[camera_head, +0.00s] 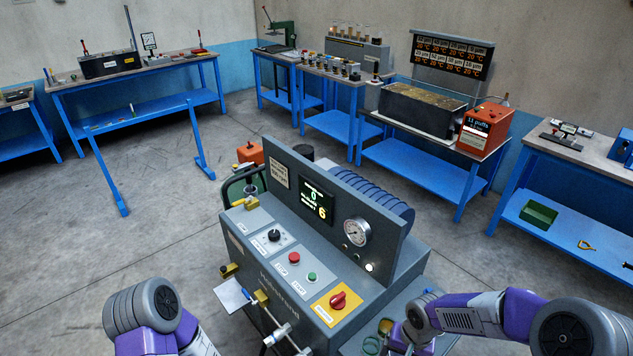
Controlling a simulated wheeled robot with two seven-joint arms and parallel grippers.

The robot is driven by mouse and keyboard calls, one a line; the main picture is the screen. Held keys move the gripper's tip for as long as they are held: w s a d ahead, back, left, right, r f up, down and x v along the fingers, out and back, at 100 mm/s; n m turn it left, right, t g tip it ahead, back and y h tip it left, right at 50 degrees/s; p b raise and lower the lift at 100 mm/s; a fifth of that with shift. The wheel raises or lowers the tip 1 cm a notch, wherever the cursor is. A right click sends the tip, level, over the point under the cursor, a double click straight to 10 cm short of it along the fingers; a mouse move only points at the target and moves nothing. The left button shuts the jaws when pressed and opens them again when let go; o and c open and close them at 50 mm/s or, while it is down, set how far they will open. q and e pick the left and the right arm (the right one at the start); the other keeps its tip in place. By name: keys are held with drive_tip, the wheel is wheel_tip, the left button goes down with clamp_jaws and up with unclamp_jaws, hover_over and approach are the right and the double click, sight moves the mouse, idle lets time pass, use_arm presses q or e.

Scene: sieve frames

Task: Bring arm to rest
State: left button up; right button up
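My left arm shows at the bottom left as a grey ribbed joint and purple links; its gripper is outside the picture. My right arm comes in from the lower right and reaches left to the machine's right side. Its wrist bends down there, and the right gripper (397,336) is small and partly hidden at the bottom edge, so its fingers cannot be made out. Close to it are a small ring with an orange inside (385,326) and a green ring (372,345). I cannot tell whether the gripper touches either.
A grey machine (252,246) with a display, gauge (356,232) and red switch (338,300) stands directly ahead between my arms. Blue workbenches (130,110) line the walls. An orange box (484,126) stands on a back bench.

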use_arm(q)
wheel_tip(320, 180, down, 10)
drive_tip(key=w+b, duration=0.1)
drive_tip(key=b, duration=0.7)
drive_tip(key=shift+w+b, duration=0.4)
use_arm(e)
drive_tip(key=s+a+f+y, duration=0.1)
drive_tip(key=s+a+f, duration=0.1)
drive_tip(key=f, duration=0.6)
drive_tip(key=s+a+f+n+y, duration=0.1)
drive_tip(key=s+a+f, duration=0.2)
drive_tip(key=f, duration=0.6)
drive_tip(key=s+a+f+y, duration=0.1)
drive_tip(key=s+a+f, duration=0.2)
drive_tip(key=a+f, duration=0.3)
wheel_tip(320, 180, down, 3)
drive_tip(key=shift+f+n, duration=0.1)
drive_tip(key=shift+n, duration=0.2)
use_arm(q)
drive_tip(key=shift+r, duration=0.1)
use_arm(e)
drive_tip(key=shift+s, duration=0.1)
